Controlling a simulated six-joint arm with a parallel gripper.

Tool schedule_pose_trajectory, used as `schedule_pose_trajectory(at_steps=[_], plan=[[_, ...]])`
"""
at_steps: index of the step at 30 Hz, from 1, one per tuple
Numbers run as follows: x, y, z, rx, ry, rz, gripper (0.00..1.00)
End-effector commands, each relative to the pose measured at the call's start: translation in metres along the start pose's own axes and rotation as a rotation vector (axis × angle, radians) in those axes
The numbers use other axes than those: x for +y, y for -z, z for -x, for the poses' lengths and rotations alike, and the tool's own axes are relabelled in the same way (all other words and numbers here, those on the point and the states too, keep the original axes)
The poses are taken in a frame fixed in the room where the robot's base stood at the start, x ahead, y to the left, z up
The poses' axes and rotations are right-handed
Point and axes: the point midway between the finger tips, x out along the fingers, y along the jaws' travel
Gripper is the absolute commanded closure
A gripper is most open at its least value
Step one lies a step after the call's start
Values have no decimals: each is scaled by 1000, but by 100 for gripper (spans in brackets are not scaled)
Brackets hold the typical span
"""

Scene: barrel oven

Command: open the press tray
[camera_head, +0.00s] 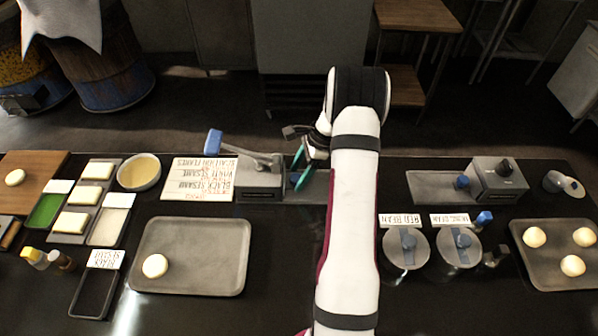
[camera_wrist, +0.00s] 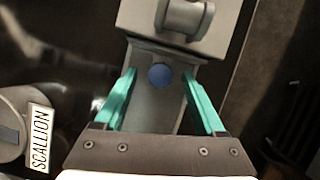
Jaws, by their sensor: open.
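The grey press (camera_head: 262,181) stands left of my arm at the back of the black counter, with a long lever ending in a blue handle (camera_head: 213,141). Its grey tray (camera_head: 317,188) extends to the right, partly hidden by my arm. In the wrist view the press body (camera_wrist: 215,38) is at the top and the tray (camera_wrist: 152,112) runs down from it. A round blue knob (camera_wrist: 160,76) on the tray lies between my fingertips in that view. My gripper (camera_head: 299,170) is open, its teal fingers on either side of the knob (camera_wrist: 159,88). I cannot tell whether they touch the tray.
A round lidded container (camera_wrist: 12,125) with a SCALLION label (camera_wrist: 39,138) is beside the tray. A label board (camera_head: 200,178) lies left of the press. A baking tray (camera_head: 190,275) with one dough ball is in front. A second grey machine (camera_head: 499,181) stands at the right.

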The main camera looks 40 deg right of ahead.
Motion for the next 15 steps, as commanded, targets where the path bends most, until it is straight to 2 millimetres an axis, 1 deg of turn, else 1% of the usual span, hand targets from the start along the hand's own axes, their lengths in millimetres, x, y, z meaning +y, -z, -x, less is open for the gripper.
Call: schedule_pose_trajectory(at_steps=[2,3,5,6,11,12,15], plan=[[0,0,0,0,0,0,28],[0,0,0,0,0,0,30],[0,0,0,0,0,0,41],[0,0,0,0,0,0,48],[0,0,0,0,-1,0,77],[0,0,0,0,0,1,84],[0,0,0,0,-1,0,100]])
